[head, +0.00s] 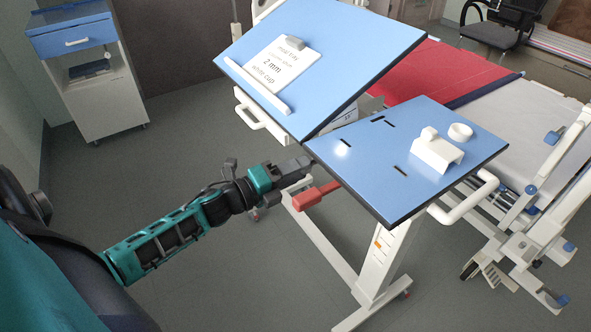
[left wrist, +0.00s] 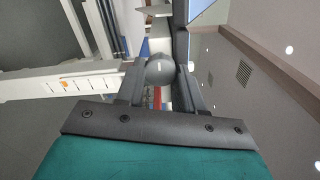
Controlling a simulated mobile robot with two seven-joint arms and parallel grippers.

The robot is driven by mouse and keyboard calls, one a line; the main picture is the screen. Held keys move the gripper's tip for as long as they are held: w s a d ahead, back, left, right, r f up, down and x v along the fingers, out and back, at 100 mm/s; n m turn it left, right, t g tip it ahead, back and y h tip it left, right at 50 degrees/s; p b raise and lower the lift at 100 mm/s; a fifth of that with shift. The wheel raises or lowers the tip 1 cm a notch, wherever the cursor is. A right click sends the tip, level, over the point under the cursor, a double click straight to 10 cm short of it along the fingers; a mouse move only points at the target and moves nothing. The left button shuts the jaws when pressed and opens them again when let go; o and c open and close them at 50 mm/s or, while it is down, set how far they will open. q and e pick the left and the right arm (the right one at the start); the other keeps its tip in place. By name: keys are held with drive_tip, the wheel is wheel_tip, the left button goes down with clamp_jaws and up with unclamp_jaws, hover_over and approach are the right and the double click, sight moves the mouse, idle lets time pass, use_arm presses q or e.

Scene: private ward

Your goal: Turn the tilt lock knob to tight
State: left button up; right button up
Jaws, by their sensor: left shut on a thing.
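The tilt lock knob (left wrist: 160,69) shows in the left wrist view as a rounded dark grey knob between my two fingers. My left gripper (left wrist: 161,88) is shut on it. In the head view my left gripper (head: 303,168) reaches in from the left, beside the gap between the tilted blue table top (head: 345,60) and the flat blue top (head: 390,185). The knob is hidden there by the gripper and the table edge. No tight mark or pointer is readable. My right gripper is not in view.
A red lever (head: 315,195) sticks out just below my left gripper. A card (head: 272,64) rests on the tilted top; a white holder (head: 436,152) and a ring (head: 460,131) are on the flat top. A bed (head: 530,110) stands behind at right, a cabinet (head: 95,90) at left.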

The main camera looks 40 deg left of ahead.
use_arm(q)
drive_tip(key=o, duration=1)
drive_tip(key=shift+o, duration=0.2)
drive_tip(key=shift+s, duration=0.15)
drive_tip(key=v, duration=1.2)
drive_tip(key=shift+s+a, duration=0.25)
drive_tip(key=shift+s, duration=0.05)
drive_tip(key=s+d+f+n+g+y+p, duration=0.1)
drive_tip(key=d+f+n+g, duration=0.1)
drive_tip(key=d+n, duration=0.4)
drive_tip(key=s+d+f+n+g+y+p, duration=0.1)
drive_tip(key=d+f+n, duration=0.3)
drive_tip(key=n, duration=0.5)
drive_tip(key=s+d+f+n+g+y+p, duration=0.1)
drive_tip(key=s+d+f+n+g+y, duration=0.1)
drive_tip(key=d+f+n, duration=0.2)
drive_tip(key=d+n, duration=0.3)
drive_tip(key=n, duration=0.1)
drive_tip(key=shift+s+d+g+y, duration=0.3)
drive_tip(key=shift+s+d+g, duration=0.1)
